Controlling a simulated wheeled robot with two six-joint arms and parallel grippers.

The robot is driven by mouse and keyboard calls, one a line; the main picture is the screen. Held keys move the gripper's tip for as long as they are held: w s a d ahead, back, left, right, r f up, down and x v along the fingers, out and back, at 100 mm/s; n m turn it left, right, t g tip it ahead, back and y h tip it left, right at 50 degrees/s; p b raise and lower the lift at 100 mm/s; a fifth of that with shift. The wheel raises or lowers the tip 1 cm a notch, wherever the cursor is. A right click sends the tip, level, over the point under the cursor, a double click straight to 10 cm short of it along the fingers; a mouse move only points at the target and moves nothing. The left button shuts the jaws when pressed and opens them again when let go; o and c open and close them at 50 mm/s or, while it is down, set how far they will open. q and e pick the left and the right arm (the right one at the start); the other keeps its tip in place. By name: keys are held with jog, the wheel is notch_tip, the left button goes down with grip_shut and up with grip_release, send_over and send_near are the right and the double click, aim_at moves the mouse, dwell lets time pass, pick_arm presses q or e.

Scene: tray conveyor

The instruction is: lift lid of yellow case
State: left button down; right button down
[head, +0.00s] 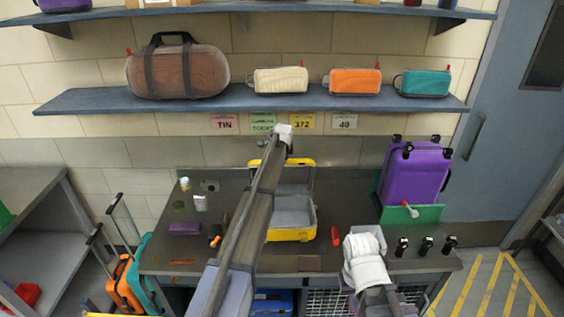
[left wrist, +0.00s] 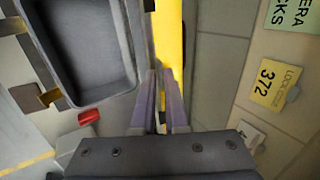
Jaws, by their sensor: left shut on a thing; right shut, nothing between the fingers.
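The yellow case (head: 290,236) stands open on the dark workbench, partly hidden behind my left arm. Its lid (head: 305,162) is raised roughly upright at the back, with a grey lining. In the left wrist view, the fingers of my left gripper (left wrist: 166,92) are shut on the yellow lid edge (left wrist: 170,40), and a grey-lined hollow of the case shows at the left. In the head view my left arm hides the left fingers. My right gripper (head: 362,238) is shut and empty, low over the bench to the right of the case.
A purple suitcase (head: 416,172) stands on a green mat (head: 430,212) at the right. Several small black items line the front right. Red (head: 336,236) and purple (head: 185,228) items flank the case. A shelf (head: 240,99) with bags hangs above.

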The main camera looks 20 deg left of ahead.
pick_arm(q)
jog(key=c, duration=1)
grip_release()
jog(key=shift+r, duration=0.15)
jog(key=p+v, duration=0.6)
jog(key=v, duration=0.1)
jog(key=shift+s+r+p, duration=0.15)
jog(key=shift+r+p, duration=0.1)
jog(key=shift+p, duration=0.15)
jog(key=shift+d, duration=0.1)
